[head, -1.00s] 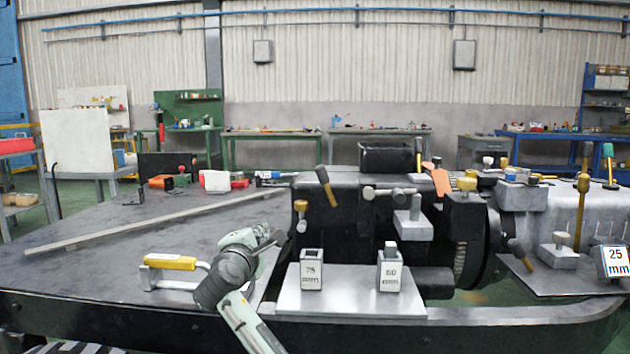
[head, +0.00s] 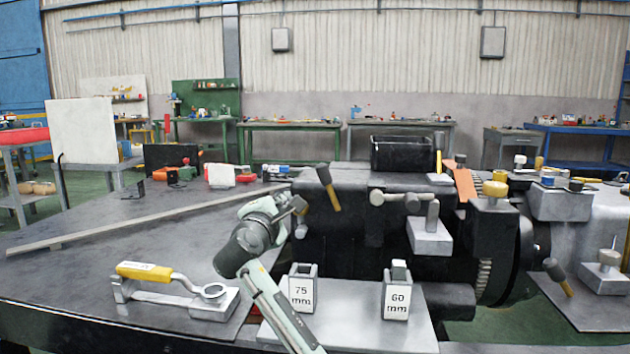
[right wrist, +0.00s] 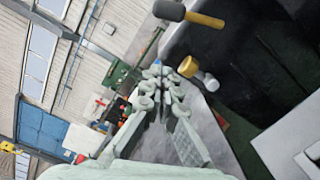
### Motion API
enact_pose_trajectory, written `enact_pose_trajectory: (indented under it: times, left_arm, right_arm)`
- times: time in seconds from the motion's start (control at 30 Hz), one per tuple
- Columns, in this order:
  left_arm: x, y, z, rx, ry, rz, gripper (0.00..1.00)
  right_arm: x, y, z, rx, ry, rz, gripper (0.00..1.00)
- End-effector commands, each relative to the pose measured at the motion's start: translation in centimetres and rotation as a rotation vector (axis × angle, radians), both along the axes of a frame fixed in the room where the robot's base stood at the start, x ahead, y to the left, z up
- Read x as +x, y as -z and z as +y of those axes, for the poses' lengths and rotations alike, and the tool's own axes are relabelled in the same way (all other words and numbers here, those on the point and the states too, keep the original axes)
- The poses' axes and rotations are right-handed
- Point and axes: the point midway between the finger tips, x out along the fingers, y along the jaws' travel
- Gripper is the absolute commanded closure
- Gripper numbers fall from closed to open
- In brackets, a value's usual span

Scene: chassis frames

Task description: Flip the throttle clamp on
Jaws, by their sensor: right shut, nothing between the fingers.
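I cannot tell for sure which part is the throttle clamp. A yellow-handled clamp (head: 144,271) with a metal ring lies on the grey bench at the left; its handle is down, roughly level. A yellow-and-black lever (head: 328,188) stands tilted on the dark machine block; it also shows in the right wrist view (right wrist: 190,14). A brass-yellow knob (right wrist: 188,67) is just beyond the fingertips in that view. My right gripper (head: 301,204) is shut and empty by the block's left end, and covers that knob in the head view. Its fingers also show in the right wrist view (right wrist: 160,80). My left gripper is out of view.
Two marked blocks, "75 mm" (head: 302,290) and "60 mm" (head: 397,293), stand on a light plate in front of the machine. A long bar (head: 140,218) lies across the bench. A black bin (head: 403,154) sits on top of the machine.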

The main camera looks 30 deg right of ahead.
Motion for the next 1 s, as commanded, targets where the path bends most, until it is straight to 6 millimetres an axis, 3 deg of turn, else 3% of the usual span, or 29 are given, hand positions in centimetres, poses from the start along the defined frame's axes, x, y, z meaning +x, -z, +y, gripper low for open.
enact_pose_trajectory:
  times: [0.47,0.93,1.0]
  left_arm:
    - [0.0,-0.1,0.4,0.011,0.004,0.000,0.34]
    - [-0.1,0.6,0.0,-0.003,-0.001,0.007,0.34]
    - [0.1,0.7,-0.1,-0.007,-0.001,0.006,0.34]
  right_arm:
    - [0.8,-0.1,-0.7,-0.003,0.002,0.001,1.00]
    - [8.0,-0.3,-6.7,0.000,0.003,0.001,1.00]
    - [7.2,-0.9,-7.8,-0.001,0.002,-0.002,1.00]
